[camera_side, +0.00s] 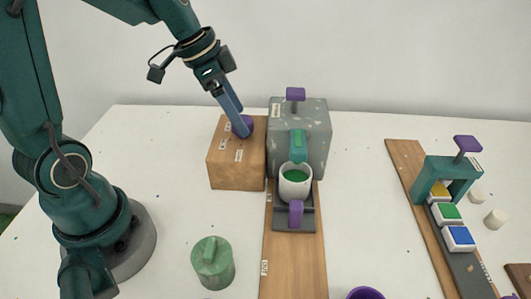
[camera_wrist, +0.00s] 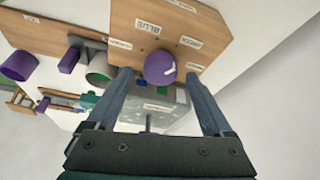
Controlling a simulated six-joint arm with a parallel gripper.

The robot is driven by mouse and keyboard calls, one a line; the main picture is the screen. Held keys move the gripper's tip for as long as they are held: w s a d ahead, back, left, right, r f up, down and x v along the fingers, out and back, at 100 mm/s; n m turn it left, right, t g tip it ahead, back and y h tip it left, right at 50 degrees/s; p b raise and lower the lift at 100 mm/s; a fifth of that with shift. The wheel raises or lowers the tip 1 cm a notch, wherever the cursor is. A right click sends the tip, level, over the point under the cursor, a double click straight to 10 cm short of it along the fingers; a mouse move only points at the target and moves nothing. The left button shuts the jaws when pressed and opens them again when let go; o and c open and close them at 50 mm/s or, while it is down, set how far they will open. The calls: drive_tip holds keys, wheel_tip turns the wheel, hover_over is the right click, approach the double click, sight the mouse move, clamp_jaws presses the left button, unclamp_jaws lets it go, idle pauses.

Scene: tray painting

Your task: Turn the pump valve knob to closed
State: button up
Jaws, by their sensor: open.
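The purple knob (camera_side: 246,122) sits on top of a wooden box (camera_side: 236,165) that carries small white labels. In the wrist view the knob (camera_wrist: 158,68) shows a white mark, and labels surround it; one reads BLUE, the others are hard to read. I cannot tell which label the mark points to. My gripper (camera_side: 239,129) comes down from the upper left with its blue fingers at the knob. In the wrist view my gripper (camera_wrist: 156,76) is open, with one finger on each side of the knob. Whether the fingers touch it is unclear.
A grey pump block (camera_side: 314,140) with a green spout stands right beside the box. A white cup (camera_side: 295,184) of green liquid sits below the spout. A green lidded jar (camera_side: 212,263) stands in front. A rail with paint blocks (camera_side: 447,214) lies at right.

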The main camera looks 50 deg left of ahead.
drive_tip(key=shift+w+d+f, duration=0.1)
drive_tip(key=shift+w+f, duration=0.05)
drive_tip(key=shift+f, duration=0.35)
clamp_jaws()
